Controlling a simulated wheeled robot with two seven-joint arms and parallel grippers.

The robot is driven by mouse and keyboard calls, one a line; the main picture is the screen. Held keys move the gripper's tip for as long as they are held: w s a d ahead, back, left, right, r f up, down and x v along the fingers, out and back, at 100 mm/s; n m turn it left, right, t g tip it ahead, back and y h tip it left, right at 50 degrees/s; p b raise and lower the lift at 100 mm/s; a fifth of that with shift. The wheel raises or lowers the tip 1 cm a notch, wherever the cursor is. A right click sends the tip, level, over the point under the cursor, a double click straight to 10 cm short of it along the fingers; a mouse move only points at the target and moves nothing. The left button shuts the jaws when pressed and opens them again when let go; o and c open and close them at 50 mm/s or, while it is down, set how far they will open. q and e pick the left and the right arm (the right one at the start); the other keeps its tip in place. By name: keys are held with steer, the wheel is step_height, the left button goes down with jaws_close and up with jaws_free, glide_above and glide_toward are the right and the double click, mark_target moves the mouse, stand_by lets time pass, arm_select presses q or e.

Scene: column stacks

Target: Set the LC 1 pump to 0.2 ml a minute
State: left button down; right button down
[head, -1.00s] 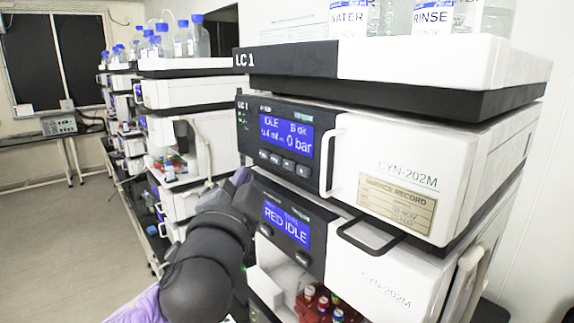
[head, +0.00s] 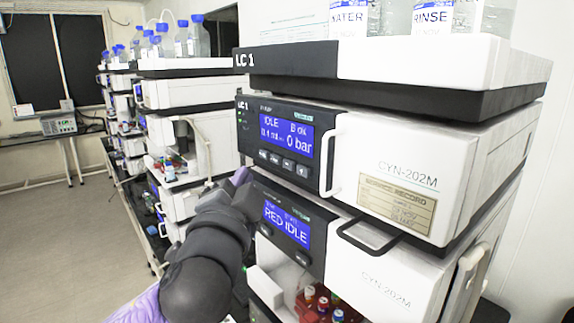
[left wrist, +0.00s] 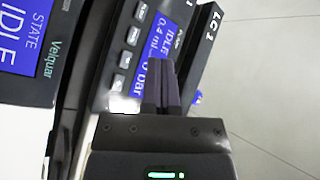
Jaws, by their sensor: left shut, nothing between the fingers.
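The LC 1 pump (head: 290,137) is the black-fronted upper module of the near stack. Its blue display (head: 285,135) reads IDLE and 0 bar. In the left wrist view the display (left wrist: 158,38) shows what looks like 0.4 ml, partly hidden by my fingers. A row of small keys (head: 283,163) sits under the display; they also show in the left wrist view (left wrist: 128,46). My left gripper (head: 241,177) is shut and empty, close to the pump's lower left front. In the left wrist view its fingers (left wrist: 164,72) overlap the display's edge; contact is unclear. My right gripper is not in view.
Pale and black handles (head: 330,160) project from the fronts. WATER and RINSE bottles (head: 432,17) stand on top. Other stacks (head: 185,95) line the left; the floor (head: 70,225) there is clear.

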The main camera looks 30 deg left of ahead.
mark_target(289, 165)
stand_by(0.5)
arm_select(q)
steer(key=w+d+f+m+h, duration=0.1)
steer(key=w+d+f+h, duration=0.15)
steer(key=h, duration=0.35)
steer(key=s+a+r+n+t+y+p, duration=0.1)
steer(key=s+a+n+t, duration=0.3)
steer(key=n, duration=0.6)
steer(key=shift+s+a+r+t+y+p, duration=0.35)
steer(key=shift+s+t+y, duration=0.25)
steer(key=shift+s+t, duration=0.35)
steer(key=shift+w+d, duration=0.1)
steer(key=w+d, duration=0.3)
steer(key=w, duration=0.5)
steer(key=shift+d, duration=0.2)
steer(key=shift+w, duration=0.1)
steer(key=shift+w+d, duration=0.15)
steer(key=shift+w, duration=0.15)
